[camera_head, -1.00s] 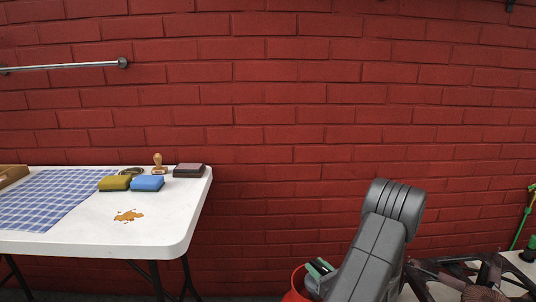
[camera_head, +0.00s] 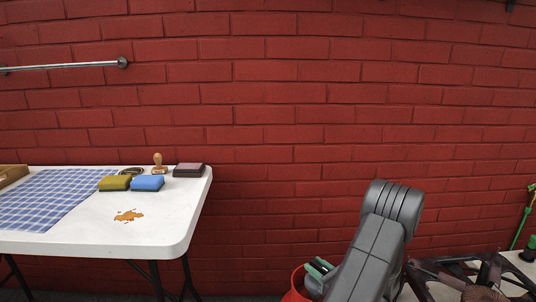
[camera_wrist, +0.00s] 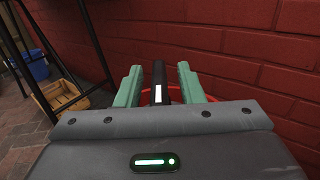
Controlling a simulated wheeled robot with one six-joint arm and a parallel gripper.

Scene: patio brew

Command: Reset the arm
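My arm (camera_head: 375,245) shows at the lower right of the head view, folded in front of the red wall. My gripper (camera_head: 319,267) sits beside it, with its green fingers seen against a red bucket (camera_head: 296,287). In the wrist view my gripper (camera_wrist: 160,68) has its two green fingers apart. A black bar with a white mark (camera_wrist: 158,82) shows between them, with gaps on both sides; I cannot tell whether it is part of my gripper. The red bucket's rim (camera_wrist: 206,98) shows behind the fingers.
A wooden crate (camera_wrist: 62,97) and blue bucket (camera_wrist: 36,66) stand on the floor.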

